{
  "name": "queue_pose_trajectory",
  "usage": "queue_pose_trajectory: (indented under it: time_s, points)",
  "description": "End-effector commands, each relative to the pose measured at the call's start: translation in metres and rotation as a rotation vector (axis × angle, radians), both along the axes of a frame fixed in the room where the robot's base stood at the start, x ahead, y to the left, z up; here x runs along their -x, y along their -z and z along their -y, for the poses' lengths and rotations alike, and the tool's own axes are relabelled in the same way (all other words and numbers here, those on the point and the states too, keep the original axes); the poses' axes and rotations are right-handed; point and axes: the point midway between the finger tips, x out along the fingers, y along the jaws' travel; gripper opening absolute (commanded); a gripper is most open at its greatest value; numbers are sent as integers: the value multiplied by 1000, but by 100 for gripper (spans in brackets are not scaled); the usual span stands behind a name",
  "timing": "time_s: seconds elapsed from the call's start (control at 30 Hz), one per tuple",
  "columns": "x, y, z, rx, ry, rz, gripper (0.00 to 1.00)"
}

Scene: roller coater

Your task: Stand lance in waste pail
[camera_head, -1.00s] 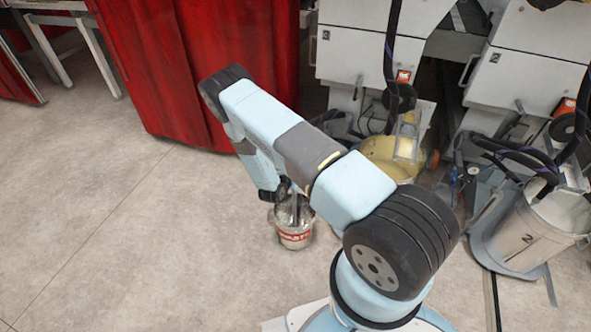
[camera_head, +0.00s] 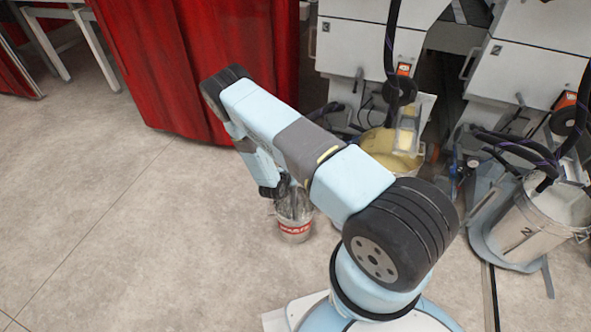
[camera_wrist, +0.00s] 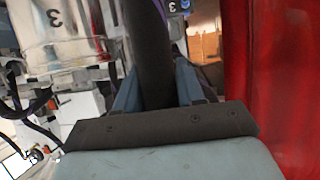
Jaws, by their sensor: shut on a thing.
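The waste pail (camera_head: 294,232) is a small pale bucket with a red label, standing on the floor below my gripper in the head view. My gripper (camera_head: 284,190) hangs just over it, partly hidden behind my forearm. In the wrist view, a thick black cylinder, apparently the lance (camera_wrist: 150,45), runs between the blue-grey fingers of my gripper (camera_wrist: 158,90), which are shut on it. The lance's lower end is hard to make out at the pail's mouth, and I cannot tell whether it touches the pail's bottom.
White machine cabinets (camera_head: 360,50) stand at the back right. A yellow-topped bucket (camera_head: 385,145) and a larger numbered pail (camera_head: 520,230) with hoses stand before them. A red curtain (camera_head: 205,70) hangs behind. The floor (camera_head: 110,220) at left is clear.

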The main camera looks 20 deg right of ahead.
Motion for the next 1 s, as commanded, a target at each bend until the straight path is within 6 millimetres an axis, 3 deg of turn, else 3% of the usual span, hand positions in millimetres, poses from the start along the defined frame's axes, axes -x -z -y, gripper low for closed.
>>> queue_pose_trajectory:
  time_s: [0.7, 0.73, 1.0]
  points:
    - [0, 17, 0, 1, 0, 1, 0]
    - [0, 16, 0, 0, 0, 1, 40]
    - [0, 16, 0, 0, 0, 0, 66]
